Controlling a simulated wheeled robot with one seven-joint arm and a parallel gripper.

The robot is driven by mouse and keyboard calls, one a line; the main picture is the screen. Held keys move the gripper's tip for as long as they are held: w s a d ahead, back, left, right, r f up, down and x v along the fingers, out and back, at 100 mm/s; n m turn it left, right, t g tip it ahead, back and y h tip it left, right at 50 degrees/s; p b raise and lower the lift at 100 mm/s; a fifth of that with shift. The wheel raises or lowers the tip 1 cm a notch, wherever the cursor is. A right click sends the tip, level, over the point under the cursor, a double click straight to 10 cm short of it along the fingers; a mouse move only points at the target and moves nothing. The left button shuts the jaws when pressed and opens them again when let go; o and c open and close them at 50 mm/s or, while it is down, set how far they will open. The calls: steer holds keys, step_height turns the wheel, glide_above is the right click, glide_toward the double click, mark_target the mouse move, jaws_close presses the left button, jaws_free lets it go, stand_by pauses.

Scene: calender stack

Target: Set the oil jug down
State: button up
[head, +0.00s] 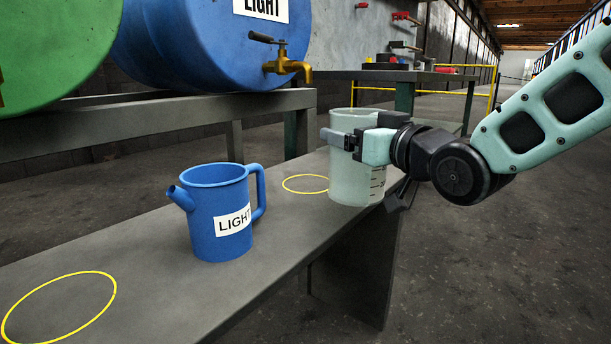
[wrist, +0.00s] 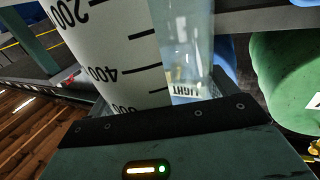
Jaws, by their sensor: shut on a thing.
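A pale translucent measuring jug (head: 352,185) with dark graduation marks is at the right end of the narrow grey bench. My gripper (head: 345,141) is shut on its upper part from the right. The jug is upright in the head view; I cannot tell whether its base touches the bench. In the wrist view the marked wall of the measuring jug (wrist: 105,45) fills the space ahead of the gripper. A blue jug (head: 217,212) labelled LIGHT, with a spout and handle, stands upright on the bench to the left, apart from my gripper.
The grey bench (head: 150,235) has an empty yellow ring (head: 305,184) between the jugs and another (head: 60,305) at near left. A blue drum (head: 205,45) with a brass tap (head: 285,65) and a green drum (head: 50,50) lie on a rack behind.

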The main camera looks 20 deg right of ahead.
steer(key=p+x, duration=0.2)
steer(key=p, duration=0.3)
steer(key=p+x, duration=0.2)
steer(key=p, duration=0.4)
steer(key=shift+r, duration=0.4)
steer(key=shift+w+p, duration=0.2)
steer(key=shift+p, duration=0.65)
steer(key=w+a+f, duration=0.1)
steer(key=w+f, duration=0.1)
steer(key=w, duration=0.4)
steer(key=w+a+f+b, duration=0.1)
steer(key=w+a+f, duration=0.1)
steer(key=w, duration=0.4)
steer(key=shift+w, duration=0.15)
steer(key=shift+f, duration=0.15)
